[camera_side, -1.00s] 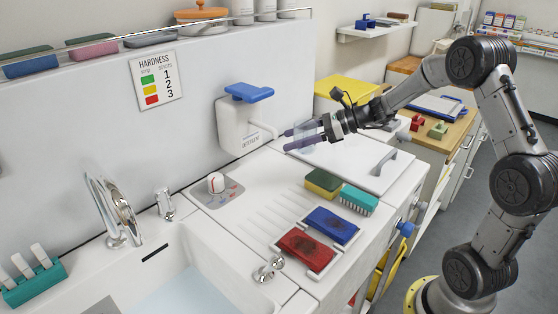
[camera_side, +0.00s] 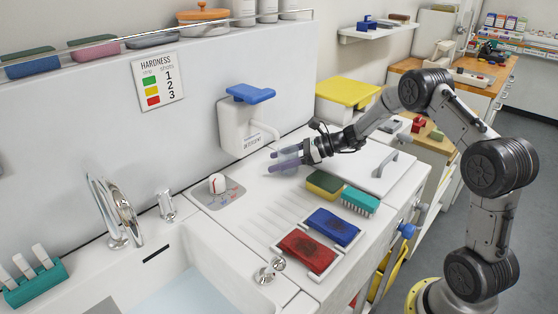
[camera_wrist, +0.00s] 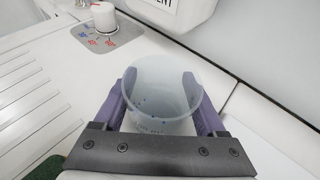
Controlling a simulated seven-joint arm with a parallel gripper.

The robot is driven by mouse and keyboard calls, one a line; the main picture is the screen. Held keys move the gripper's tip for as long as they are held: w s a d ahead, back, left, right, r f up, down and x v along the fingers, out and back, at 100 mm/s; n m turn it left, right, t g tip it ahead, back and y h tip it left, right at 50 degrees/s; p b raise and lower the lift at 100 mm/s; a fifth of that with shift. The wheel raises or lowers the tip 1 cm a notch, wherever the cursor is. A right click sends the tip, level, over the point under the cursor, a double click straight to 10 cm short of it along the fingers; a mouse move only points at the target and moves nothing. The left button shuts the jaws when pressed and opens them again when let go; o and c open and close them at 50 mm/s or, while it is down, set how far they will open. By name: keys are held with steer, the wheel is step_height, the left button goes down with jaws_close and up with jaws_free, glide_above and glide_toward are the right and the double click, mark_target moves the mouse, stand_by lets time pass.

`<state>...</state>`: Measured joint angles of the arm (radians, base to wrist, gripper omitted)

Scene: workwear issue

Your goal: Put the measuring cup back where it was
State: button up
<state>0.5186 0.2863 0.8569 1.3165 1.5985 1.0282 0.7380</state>
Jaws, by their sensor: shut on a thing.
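The measuring cup (camera_wrist: 160,88) is a clear, frosted cup with small dark marks on its wall. In the wrist view it stands upright between the two purple fingers of my gripper (camera_wrist: 160,100), which are shut on its sides. It looks empty. In the side view my gripper (camera_side: 286,159) is low over the white counter, in front of the detergent dispenser (camera_side: 245,127) with its blue lever. The cup is pale and hard to make out there. I cannot tell whether its base touches the counter.
A control knob (camera_side: 217,184) stands left of my gripper. A green and yellow sponge (camera_side: 325,184), a teal brush (camera_side: 360,202), and a blue sponge (camera_side: 333,226) and red sponge (camera_side: 306,249) in a tray lie nearer the front. The grooved drainboard is clear.

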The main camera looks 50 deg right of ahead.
steer(key=o, duration=1.5)
steer(key=shift+f, duration=0.1)
steer(key=shift+c, duration=0.2)
